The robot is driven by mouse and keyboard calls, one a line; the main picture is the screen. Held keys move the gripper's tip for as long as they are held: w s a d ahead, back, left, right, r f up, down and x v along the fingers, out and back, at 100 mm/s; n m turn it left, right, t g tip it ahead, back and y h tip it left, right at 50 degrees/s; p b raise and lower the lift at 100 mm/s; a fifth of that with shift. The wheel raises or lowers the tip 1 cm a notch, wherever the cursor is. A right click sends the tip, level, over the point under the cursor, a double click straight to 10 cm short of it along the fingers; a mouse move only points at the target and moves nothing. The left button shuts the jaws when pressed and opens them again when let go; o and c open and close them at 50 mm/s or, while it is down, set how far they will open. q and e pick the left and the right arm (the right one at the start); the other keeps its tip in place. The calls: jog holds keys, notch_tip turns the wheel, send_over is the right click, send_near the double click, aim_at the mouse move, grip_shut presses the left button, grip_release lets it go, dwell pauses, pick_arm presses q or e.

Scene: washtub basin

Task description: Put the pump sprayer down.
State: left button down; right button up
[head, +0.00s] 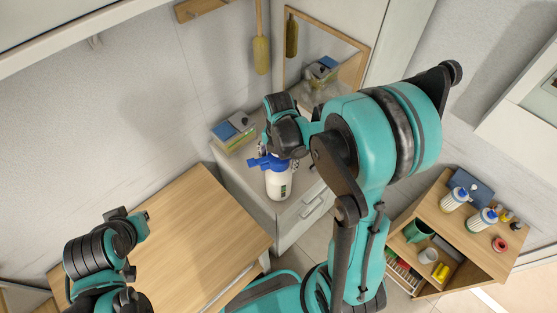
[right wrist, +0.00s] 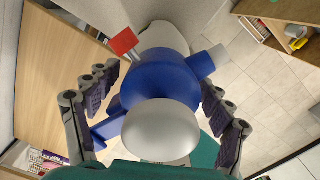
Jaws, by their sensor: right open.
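The pump sprayer (head: 278,186), a white bottle with a blue head, is upright at the front corner of the grey cabinet top (head: 250,168) in the head view. I cannot tell for sure whether its base touches the top. In the right wrist view the sprayer (right wrist: 160,80) shows its blue head, pale round knob and red tab. My right gripper (head: 283,147) is open, its fingers (right wrist: 160,95) on either side of the sprayer's head with gaps visible. My left gripper (head: 133,222) is over the wooden table; its jaws are too small to judge.
A sponge-like stack and blue box (head: 233,130) lie at the back of the cabinet top, near the mirror (head: 318,65). A wooden table (head: 190,225) stands at left, mostly bare. A wooden shelf unit (head: 450,225) with bottles, a green watering can and cups stands at right.

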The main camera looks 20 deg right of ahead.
jog(key=shift+r, duration=0.4)
notch_tip(320, 180, up, 11)
jog(key=shift+f+p, duration=0.15)
jog(key=shift+p, duration=0.85)
jog(key=shift+r, duration=0.3)
jog(key=shift+s+a+r+m, duration=0.15)
jog(key=shift+r+m, duration=0.1)
jog(key=shift+m, duration=0.15)
jog(key=shift+s+r+m+t, duration=0.25)
jog(key=shift+m+t, duration=0.05)
jog(key=shift+m, duration=0.4)
jog(key=s+a+r+m+t, duration=0.1)
jog(key=s+m+t, duration=0.2)
jog(key=m, duration=0.9)
jog(key=s+a+r+m+t, duration=0.2)
jog(key=s+m, duration=0.3)
jog(key=m, duration=0.7)
jog(key=shift+s+a+t, duration=0.2)
jog(key=shift+a+t, duration=0.05)
jog(key=shift+t, duration=0.55)
